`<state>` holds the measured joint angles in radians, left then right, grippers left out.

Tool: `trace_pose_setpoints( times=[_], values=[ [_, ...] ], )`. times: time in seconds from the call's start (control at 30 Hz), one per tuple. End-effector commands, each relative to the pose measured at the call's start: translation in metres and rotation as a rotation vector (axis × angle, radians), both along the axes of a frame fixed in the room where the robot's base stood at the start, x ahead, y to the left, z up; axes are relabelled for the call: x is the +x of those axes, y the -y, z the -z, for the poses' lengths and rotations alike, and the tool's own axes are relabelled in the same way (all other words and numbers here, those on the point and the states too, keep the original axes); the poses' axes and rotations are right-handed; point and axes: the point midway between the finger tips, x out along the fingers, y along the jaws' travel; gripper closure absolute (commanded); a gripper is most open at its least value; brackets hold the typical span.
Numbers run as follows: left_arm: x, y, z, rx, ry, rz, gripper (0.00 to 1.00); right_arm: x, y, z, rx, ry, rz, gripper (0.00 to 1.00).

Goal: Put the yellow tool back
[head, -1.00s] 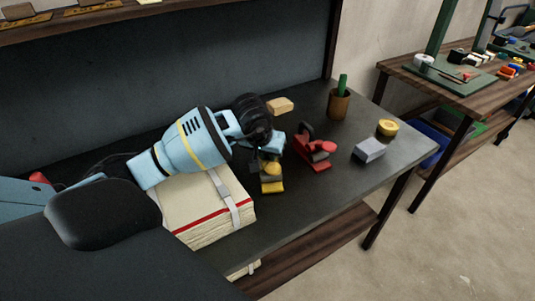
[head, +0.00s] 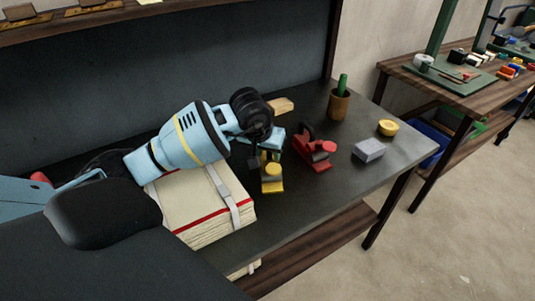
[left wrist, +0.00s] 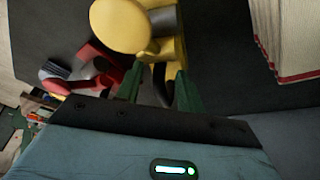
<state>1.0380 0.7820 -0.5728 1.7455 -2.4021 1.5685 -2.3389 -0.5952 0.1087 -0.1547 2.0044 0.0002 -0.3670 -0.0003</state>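The yellow tool (head: 272,183), a small block-like tool with a round knob, stands on the dark tabletop (head: 330,205), right of a thick cream book. In the left wrist view the yellow tool (left wrist: 122,27) fills the top middle. My left gripper (left wrist: 158,70) points at it with its two green fingers apart. The fingertips are close to the tool's near end; whether they touch it I cannot tell. In the head view my left gripper (head: 264,153) is just behind and above the tool, its fingers partly hidden. My right gripper is not in view.
A red tool (head: 316,153) stands close to the right. Farther right are a grey block (head: 368,150) and a yellow round object (head: 388,128). A brown cup (head: 339,105) and a wooden block (head: 282,106) are behind. The strapped book (head: 195,205) lies left, under my arm.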

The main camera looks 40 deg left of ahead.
Motion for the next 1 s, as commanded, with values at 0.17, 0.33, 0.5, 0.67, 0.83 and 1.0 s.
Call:
trace_pose_setpoints(
  times=[0.17, 0.33, 0.5, 0.67, 0.83, 1.0],
  values=[
    [-0.013, 0.001, -0.036, 0.004, 0.005, 0.002, 0.62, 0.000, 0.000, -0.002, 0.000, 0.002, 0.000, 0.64],
    [-0.026, 0.003, -0.065, 0.004, 0.003, 0.001, 0.62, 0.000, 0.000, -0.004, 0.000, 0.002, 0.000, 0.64],
    [-0.035, 0.005, -0.085, 0.001, 0.001, 0.001, 0.62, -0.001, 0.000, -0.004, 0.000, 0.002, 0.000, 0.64],
    [-0.039, 0.006, -0.094, 0.002, -0.002, 0.000, 0.62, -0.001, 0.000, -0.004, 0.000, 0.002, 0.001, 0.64],
    [-0.040, 0.006, -0.095, 0.002, -0.003, 0.000, 0.62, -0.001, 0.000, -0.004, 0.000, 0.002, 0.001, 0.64],
    [-0.040, 0.006, -0.095, 0.001, -0.002, 0.001, 0.62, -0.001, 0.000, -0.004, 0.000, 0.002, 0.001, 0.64]
  ],
)
